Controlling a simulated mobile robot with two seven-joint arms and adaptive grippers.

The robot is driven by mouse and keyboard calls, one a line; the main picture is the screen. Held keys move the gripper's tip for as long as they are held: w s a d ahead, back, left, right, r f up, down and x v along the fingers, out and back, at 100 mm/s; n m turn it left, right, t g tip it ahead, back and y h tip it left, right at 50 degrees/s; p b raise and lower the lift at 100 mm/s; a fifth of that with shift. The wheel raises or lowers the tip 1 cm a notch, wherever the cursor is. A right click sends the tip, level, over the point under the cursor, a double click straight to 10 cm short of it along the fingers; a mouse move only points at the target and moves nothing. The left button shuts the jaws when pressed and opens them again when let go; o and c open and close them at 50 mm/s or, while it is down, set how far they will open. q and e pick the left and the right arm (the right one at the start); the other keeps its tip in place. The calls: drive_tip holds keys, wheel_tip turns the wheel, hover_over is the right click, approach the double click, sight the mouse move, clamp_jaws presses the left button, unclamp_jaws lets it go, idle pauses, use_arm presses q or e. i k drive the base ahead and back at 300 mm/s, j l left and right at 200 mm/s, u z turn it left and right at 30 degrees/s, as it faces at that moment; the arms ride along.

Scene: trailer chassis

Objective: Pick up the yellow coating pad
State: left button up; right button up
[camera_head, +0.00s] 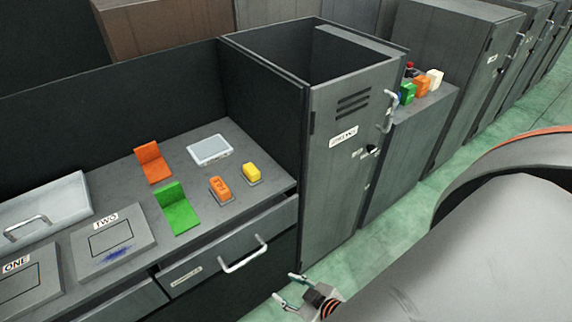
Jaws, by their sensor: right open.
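The yellow coating pad (252,172) is a small yellow block on a flat dark base. It rests on the grey workbench top (190,222) near its right end. An orange pad (220,188) of similar shape lies just left of it. My right gripper (288,290) is at the bottom centre, in front of the bench drawers and well apart from the pad. Its fingers are spread, with nothing between them. My left gripper is not in view.
A green bracket (178,208), an orange bracket (152,163) and a white tray (209,149) share the bench. A drawer (228,262) with a handle stands slightly out below. A tall grey locker (345,160) borders the bench's right end. Green floor is clear.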

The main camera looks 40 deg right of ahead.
sight(251, 174)
drive_tip(key=z, duration=0.8)
drive_tip(key=u, duration=1.3)
drive_tip(key=z, duration=1.3)
